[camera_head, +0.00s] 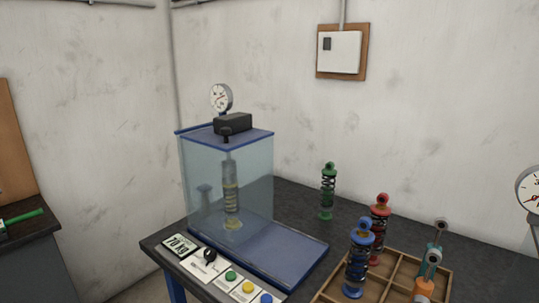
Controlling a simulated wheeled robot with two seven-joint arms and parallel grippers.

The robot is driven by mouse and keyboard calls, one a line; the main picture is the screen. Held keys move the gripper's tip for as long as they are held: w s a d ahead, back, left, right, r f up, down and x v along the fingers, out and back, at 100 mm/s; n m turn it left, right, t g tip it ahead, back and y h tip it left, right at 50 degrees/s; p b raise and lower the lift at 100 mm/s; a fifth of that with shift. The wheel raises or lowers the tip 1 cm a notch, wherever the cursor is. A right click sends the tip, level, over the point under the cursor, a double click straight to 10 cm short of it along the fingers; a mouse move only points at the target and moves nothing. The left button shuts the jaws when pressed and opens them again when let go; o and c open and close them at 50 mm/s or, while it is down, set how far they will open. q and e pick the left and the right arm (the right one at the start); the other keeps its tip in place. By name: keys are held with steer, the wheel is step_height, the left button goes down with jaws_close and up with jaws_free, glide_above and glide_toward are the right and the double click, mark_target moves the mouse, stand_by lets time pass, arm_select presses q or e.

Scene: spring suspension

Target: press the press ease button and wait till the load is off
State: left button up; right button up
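The press (254,133) stands on the dark table with a blue frame and clear walls. A spring unit (231,190) stands upright inside it, under the black press head (233,124). The control strip in front has a display (180,245) that seems to read 70 kg and a black knob (209,256). It also has a green button (231,275), a yellow button (248,287) and a blue button (266,298). The labels are too small to read, so I cannot tell which is press ease. Neither of my grippers is in view.
A round gauge (221,97) sits above the press. A green spring unit (327,190) stands behind a wooden divided tray (396,268). The tray holds a red unit (380,228), a blue unit (359,258) and a teal and orange one (430,268). Another gauge (532,192) is at right.

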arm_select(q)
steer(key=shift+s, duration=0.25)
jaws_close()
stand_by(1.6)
